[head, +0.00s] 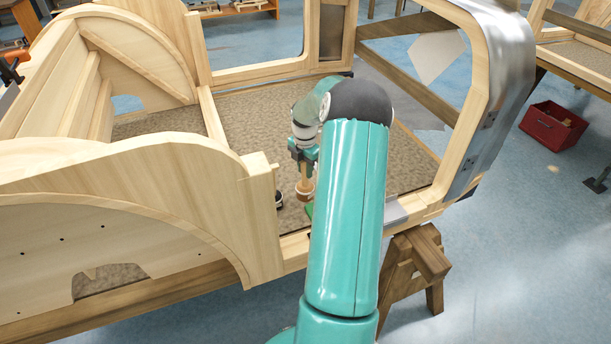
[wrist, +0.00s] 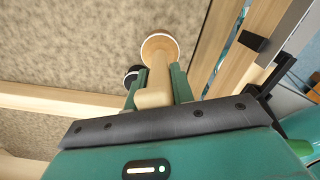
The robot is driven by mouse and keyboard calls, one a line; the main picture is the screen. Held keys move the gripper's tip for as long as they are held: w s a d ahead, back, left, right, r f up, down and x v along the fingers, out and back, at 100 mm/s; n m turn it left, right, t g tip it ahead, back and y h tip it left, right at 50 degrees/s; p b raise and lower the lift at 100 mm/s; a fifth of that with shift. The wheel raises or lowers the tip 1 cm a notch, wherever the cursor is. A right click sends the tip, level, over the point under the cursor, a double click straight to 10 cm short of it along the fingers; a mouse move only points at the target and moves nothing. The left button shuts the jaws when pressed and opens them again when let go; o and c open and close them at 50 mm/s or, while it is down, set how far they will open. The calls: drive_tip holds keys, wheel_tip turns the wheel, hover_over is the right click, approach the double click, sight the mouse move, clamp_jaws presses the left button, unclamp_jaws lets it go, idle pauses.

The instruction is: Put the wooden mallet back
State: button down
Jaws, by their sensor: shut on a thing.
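My gripper (head: 303,150) is inside the wooden bodyframe, over its brown floor panel. It is shut on the wooden mallet (head: 305,190), which hangs below it with its round end down. In the wrist view the pale handle of the mallet (wrist: 157,82) sits between the two green fingers of my gripper (wrist: 156,85). The mallet's round, pale-rimmed end points away from the fingers. I cannot tell whether it touches the floor panel.
A small black round object (head: 279,198) stands just left of the mallet; it also shows in the wrist view (wrist: 132,74). A green item (head: 309,210) lies partly hidden behind my arm. Wooden frame rails (head: 215,125) surround the floor panel (head: 250,105). A red crate (head: 553,126) sits on the blue floor.

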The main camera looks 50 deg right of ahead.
drive_tip(key=shift+w+d+f, duration=0.25)
drive_tip(key=shift+d+f, duration=0.1)
drive_tip(key=shift+f, duration=0.15)
drive_tip(key=shift+w+d+f, duration=0.1)
drive_tip(key=shift+d+f, duration=0.1)
drive_tip(key=shift+f, duration=1.55)
drive_tip(key=c, duration=1.2)
unclamp_jaws()
drive_tip(key=shift+f, duration=0.15)
wheel_tip(320, 180, up, 12)
drive_tip(key=shift+a+r, duration=0.1)
drive_tip(key=shift+r, duration=0.1)
